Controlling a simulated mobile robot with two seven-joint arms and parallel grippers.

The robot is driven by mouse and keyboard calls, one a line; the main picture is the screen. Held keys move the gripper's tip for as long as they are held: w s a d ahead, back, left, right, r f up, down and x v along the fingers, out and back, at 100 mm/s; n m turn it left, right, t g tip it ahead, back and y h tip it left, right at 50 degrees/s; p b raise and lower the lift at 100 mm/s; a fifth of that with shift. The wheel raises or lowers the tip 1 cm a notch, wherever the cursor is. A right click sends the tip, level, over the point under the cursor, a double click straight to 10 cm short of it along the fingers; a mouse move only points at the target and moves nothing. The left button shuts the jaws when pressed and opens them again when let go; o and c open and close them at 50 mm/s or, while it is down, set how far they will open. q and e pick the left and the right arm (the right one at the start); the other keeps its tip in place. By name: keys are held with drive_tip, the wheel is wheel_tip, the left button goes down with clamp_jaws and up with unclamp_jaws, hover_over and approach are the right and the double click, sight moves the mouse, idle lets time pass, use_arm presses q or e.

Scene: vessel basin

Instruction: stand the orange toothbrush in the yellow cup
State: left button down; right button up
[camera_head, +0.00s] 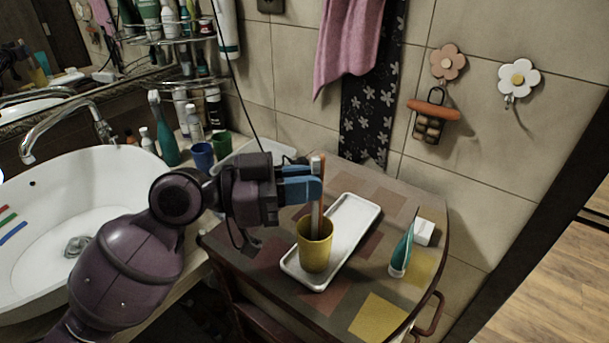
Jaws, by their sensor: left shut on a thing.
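The yellow cup (314,252) stands upright on a white tray (350,233) on the patchwork-topped cabinet. My left gripper (312,184), with blue fingers, is shut on the orange toothbrush (318,212) above the cup. The toothbrush is close to upright, and its head end points up past the fingers. Its lower end reaches the mouth of the cup and seems to be inside the rim; its tip is hidden by the cup's wall. My right gripper is not in view.
A teal tube (403,250) and a small white box (424,232) stand on the cabinet's right side. The basin (70,220) at left holds red, green and blue strips. Blue (202,156) and green (222,145) cups stand behind my arm. A tiled wall closes the back.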

use_arm(q)
drive_tip(key=shift+f, duration=0.25)
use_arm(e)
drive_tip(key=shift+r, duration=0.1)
use_arm(q)
drive_tip(key=c, duration=1.1)
unclamp_jaws()
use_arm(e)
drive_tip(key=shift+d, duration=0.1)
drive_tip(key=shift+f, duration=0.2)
use_arm(q)
drive_tip(key=s+a+b, duration=0.1)
drive_tip(key=a, duration=0.6)
drive_tip(key=shift+s+a+b, duration=0.15)
drive_tip(key=shift+s+b, duration=0.1)
drive_tip(key=shift+b, duration=0.1)
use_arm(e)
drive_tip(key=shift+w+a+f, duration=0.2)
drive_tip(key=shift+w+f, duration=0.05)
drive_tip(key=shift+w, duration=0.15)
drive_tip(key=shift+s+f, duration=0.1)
